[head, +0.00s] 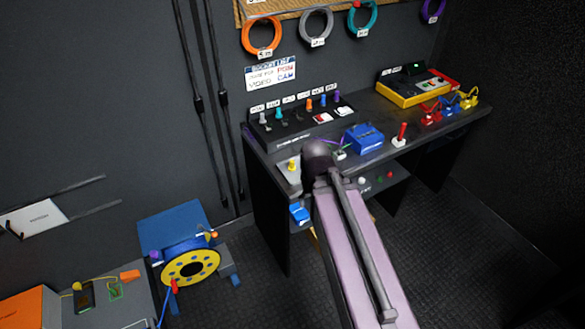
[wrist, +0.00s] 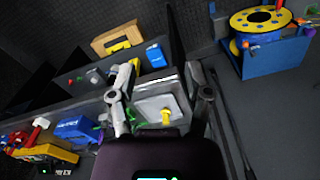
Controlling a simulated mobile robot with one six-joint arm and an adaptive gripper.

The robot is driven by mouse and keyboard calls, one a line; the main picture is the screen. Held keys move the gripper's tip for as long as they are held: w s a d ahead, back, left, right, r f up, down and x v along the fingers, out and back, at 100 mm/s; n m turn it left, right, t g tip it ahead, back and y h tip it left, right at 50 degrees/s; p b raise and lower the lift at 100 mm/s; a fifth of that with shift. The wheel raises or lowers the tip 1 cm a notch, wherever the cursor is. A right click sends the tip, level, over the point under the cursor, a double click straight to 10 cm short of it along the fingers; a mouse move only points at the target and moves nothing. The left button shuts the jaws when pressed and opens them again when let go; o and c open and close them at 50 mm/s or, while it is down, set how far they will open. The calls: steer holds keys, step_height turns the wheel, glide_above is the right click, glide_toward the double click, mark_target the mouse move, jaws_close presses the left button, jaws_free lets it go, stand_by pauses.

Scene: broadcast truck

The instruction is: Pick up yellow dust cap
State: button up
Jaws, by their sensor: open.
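The yellow dust cap (head: 292,164) stands on a pale grey plate at the desk's near left end in the head view. In the wrist view the yellow dust cap (wrist: 166,116) shows upright on the grey plate (wrist: 150,106), between the lines of my two fingers. My gripper (wrist: 158,74) is open, with one finger on each side of the plate in the picture, and nothing is between the fingers. I cannot tell its height above the plate. In the head view my arm end hides the gripper's fingers.
A blue box (head: 364,138), a red-handled switch (head: 401,133) and a yellow-red case (head: 412,87) stand on the desk. A black panel (head: 300,122) with coloured plugs lies behind the plate. A blue cable reel stand (head: 172,222) is on the floor at left.

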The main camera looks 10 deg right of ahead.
steer(key=r+n+p, duration=0.1)
steer(key=n, duration=0.1)
glide_above(292, 161)
steer(key=shift+s+a, duration=0.15)
steer(key=shift+s, duration=0.1)
steer(key=shift+f, duration=0.1)
step_height(292, 161, down, 8)
steer(key=b, duration=0.8)
steer(key=shift+f+b, duration=0.2)
steer(key=shift+b, duration=0.1)
steer(key=shift+f, duration=0.1)
steer(key=shift+w+f+b, duration=0.2)
steer(key=shift+f+b, duration=2.3)
steer(key=shift+b, duration=0.1)
steer(key=c, duration=0.9)
